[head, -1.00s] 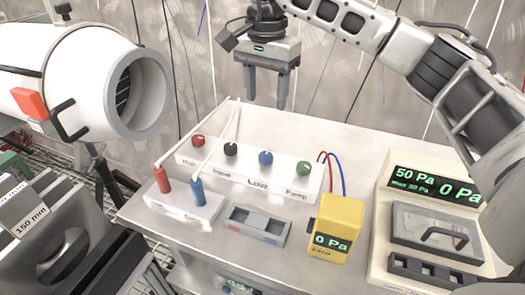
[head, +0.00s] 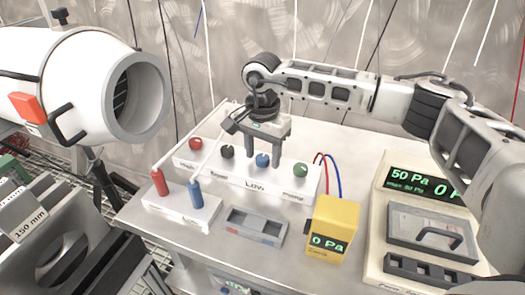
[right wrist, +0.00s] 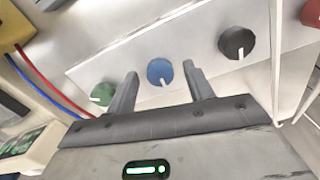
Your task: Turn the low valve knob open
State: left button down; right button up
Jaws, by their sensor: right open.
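The low valve knob is the blue knob (head: 262,160) above the "Low" label on the white valve block (head: 240,182). It also shows in the right wrist view as a blue knob (right wrist: 160,71) with a white pointer mark. My right gripper (head: 264,160) points down over the block with its fingers open, one on each side of the blue knob in the picture. In the right wrist view its fingertips (right wrist: 162,75) flank the knob with gaps on both sides; I cannot tell if they reach its depth. My left gripper is not in view.
Beside the blue knob are a black knob (head: 227,151) and a green knob (head: 300,170); a red knob (head: 195,144) is farther left. In front stand red and blue handles (head: 196,193), a grey tray (head: 254,228) and a yellow gauge (head: 333,228). A pressure display unit (head: 425,225) stands right.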

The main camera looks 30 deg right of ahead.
jog(key=c, duration=1)
jog(key=shift+o, duration=0.2)
jog(key=m, duration=0.4)
jog(key=shift+m+b, duration=0.3)
jog(key=shift+b, duration=0.05)
jog(key=m, duration=0.9)
jog(key=shift+r+m, duration=0.1)
jog(key=shift+m, duration=2)
